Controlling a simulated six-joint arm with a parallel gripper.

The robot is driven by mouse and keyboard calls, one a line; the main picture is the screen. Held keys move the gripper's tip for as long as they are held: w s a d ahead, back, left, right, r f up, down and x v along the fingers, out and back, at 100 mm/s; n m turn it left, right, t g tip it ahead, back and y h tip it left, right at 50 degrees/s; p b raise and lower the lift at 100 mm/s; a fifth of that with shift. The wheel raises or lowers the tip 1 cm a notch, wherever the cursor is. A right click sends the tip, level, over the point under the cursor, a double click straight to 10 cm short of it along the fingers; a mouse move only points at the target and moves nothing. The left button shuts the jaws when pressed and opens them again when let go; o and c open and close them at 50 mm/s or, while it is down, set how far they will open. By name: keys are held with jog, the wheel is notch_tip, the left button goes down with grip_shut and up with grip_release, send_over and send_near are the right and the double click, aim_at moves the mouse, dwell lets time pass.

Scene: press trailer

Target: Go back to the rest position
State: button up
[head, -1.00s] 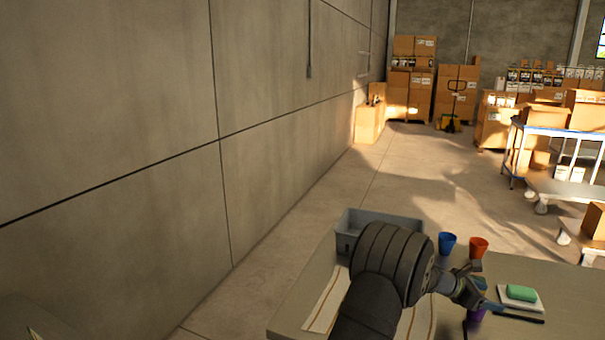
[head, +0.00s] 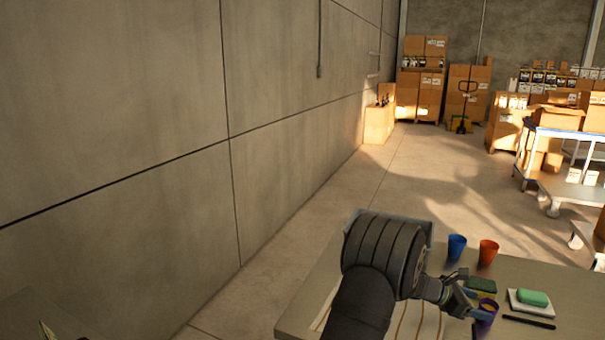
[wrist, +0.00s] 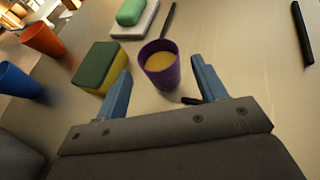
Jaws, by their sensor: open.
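My gripper (head: 464,302) is open and empty, low over the table on its right side. In the wrist view its two blue fingers (wrist: 160,66) are spread apart. A purple cup (wrist: 159,80) with yellowish contents stands upright just ahead of the gap between them. The fingers do not visibly grip it. In the head view the purple cup (head: 487,312) is just right of the gripper, partly covered by it.
A green-and-yellow sponge (wrist: 97,66) lies close to the left finger. Blue cup (head: 456,248) and orange cup (head: 488,252) stand behind. Green soap on a white dish (head: 517,307) and a black pen (head: 528,322) lie right. My arm mostly hides a grey bin (head: 428,229).

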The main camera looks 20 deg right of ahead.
jog(key=v, duration=0.5)
jog(key=shift+w+a+r, duration=0.15)
jog(key=shift+a, duration=0.05)
jog(key=x, duration=1.2)
notch_tip(320, 180, up, 4)
jog(key=shift+a, duration=0.1)
jog(key=s+a+r, duration=0.2)
jog(key=s+r, duration=0.5)
jog(key=s, duration=0.4)
jog(key=n+t, duration=0.3)
send_over(493, 309)
jog(key=w+a, duration=0.4)
jog(key=a, duration=0.3)
jog(key=w+a+n+t+h, duration=0.1)
jog(key=w+a+t, duration=0.15)
jog(key=w, duration=0.45)
jog(key=w+a+n+t, duration=0.1)
jog(key=w+a, duration=0.3)
jog(key=w, duration=0.2)
jog(key=w+a+n+t+y, duration=0.2)
jog(key=w+a+n+t, duration=0.4)
jog(key=w+a, duration=1.7)
jog(key=shift+a, duration=0.25)
